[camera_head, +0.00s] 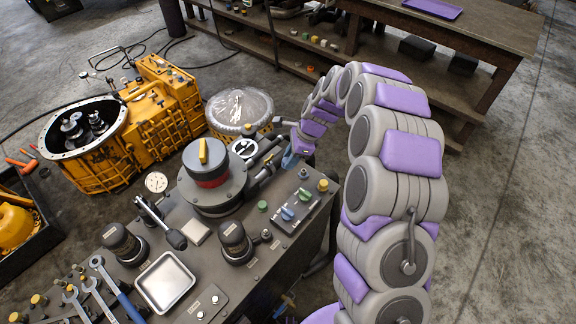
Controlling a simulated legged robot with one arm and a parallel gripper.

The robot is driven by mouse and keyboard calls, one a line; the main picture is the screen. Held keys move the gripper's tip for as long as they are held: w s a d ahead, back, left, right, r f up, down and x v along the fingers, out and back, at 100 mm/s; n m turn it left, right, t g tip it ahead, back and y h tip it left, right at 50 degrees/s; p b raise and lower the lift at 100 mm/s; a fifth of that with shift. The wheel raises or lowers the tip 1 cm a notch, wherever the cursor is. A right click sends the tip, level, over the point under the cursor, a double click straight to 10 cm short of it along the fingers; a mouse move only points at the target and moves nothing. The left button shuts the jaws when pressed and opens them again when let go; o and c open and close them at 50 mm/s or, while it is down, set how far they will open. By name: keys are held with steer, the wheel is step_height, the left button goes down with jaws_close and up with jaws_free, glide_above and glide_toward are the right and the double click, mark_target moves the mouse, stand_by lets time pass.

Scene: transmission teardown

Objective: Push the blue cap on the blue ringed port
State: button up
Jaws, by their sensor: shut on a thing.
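My gripper (292,148) is at the far end of the grey and purple arm, beyond the right edge of the dark machine bench. It is small in view and partly hidden by the arm's last links. A small light-blue piece (289,161) shows at its tip, which looks like the blue cap held in the shut jaws. Metal fittings (265,170) lie just left of it, close by; I cannot tell whether it touches them. I cannot make out the blue ringed port from here.
A dark round housing with a red band (211,178) and yellow handle stands left of the gripper. A panel with green and blue knobs (287,213) is below. A yellow transmission (160,105) and a clear-covered tub (240,108) stand behind. A workbench (490,35) is at the back.

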steer(key=w+d+p, duration=0.2)
steer(key=w+d, duration=0.1)
steer(key=d, duration=0.3)
steer(key=b, duration=0.5)
glide_above(305, 170)
steer(key=shift+d+f, duration=0.2)
steer(key=shift+f, duration=1.1)
steer(key=shift+d+f, duration=0.15)
steer(key=shift+f, duration=1.15)
steer(key=shift+f+p, duration=0.5)
steer(key=shift+f, duration=0.15)
steer(key=shift+f+p, duration=0.95)
steer(key=shift+p, duration=0.1)
steer(key=o, duration=1.1)
steer(key=shift+r, duration=0.1)
steer(key=shift+r+p, duration=1.45)
steer(key=shift+p, duration=0.05)
